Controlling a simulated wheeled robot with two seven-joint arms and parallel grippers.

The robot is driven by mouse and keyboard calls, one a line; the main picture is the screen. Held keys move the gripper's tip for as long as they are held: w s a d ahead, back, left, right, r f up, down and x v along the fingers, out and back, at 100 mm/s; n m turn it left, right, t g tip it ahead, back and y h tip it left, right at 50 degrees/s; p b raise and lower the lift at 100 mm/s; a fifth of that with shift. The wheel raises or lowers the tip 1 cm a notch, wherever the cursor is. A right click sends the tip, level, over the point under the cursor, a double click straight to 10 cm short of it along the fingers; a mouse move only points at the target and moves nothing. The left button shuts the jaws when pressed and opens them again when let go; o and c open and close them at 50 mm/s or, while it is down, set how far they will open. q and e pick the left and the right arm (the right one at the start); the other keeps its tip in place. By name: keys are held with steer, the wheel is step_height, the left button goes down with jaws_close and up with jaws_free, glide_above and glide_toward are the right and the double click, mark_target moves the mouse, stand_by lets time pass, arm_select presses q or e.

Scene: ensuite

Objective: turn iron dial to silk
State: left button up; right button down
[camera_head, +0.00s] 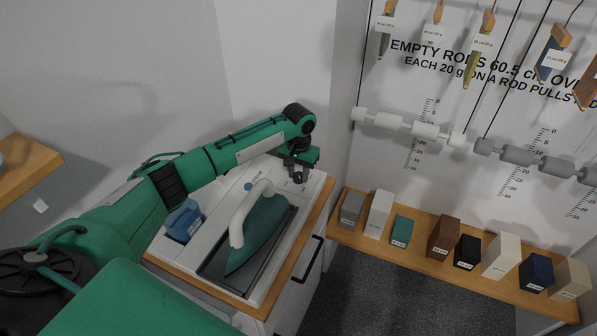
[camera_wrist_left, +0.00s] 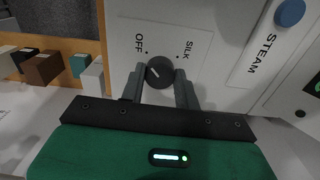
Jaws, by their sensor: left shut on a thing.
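The iron dial (camera_wrist_left: 160,73) is a dark round knob on a white panel in the left wrist view. The label SILK (camera_wrist_left: 187,48) and its dot are up and right of it; the label OFF (camera_wrist_left: 139,43) and its dot are up and left. A pale mark shows on the knob, but I cannot tell surely which dot it points to. My left gripper (camera_wrist_left: 160,80) is shut on the dial, one finger on each side. In the head view my left gripper (camera_head: 299,170) is at the panel's far end, and the dial is hidden there. My right gripper is not in view.
A green iron (camera_head: 264,236) with a white handle rests on the white station beside my arm. A blue tank (camera_head: 184,221) is at its left. A wooden shelf (camera_head: 420,262) with several blocks runs along the right wall. A blue STEAM button (camera_wrist_left: 290,13) is near the dial.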

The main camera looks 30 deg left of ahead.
arm_select(q)
steer(key=m+p, duration=0.2)
steer(key=m, duration=0.1)
steer(key=shift+r+p, duration=0.15)
steer(key=shift+p, duration=0.15)
steer(key=m+p, duration=0.1)
steer(key=m, duration=0.2)
steer(key=m+p, duration=0.1)
steer(key=m, duration=0.1)
steer(key=shift+m, duration=0.4)
steer(key=m, duration=0.4)
steer(key=shift+m+p, duration=0.3)
steer(key=shift+p, duration=0.1)
steer(key=m, duration=0.2)
steer(key=shift+w+m, duration=0.1)
steer(key=shift+m, duration=0.9)
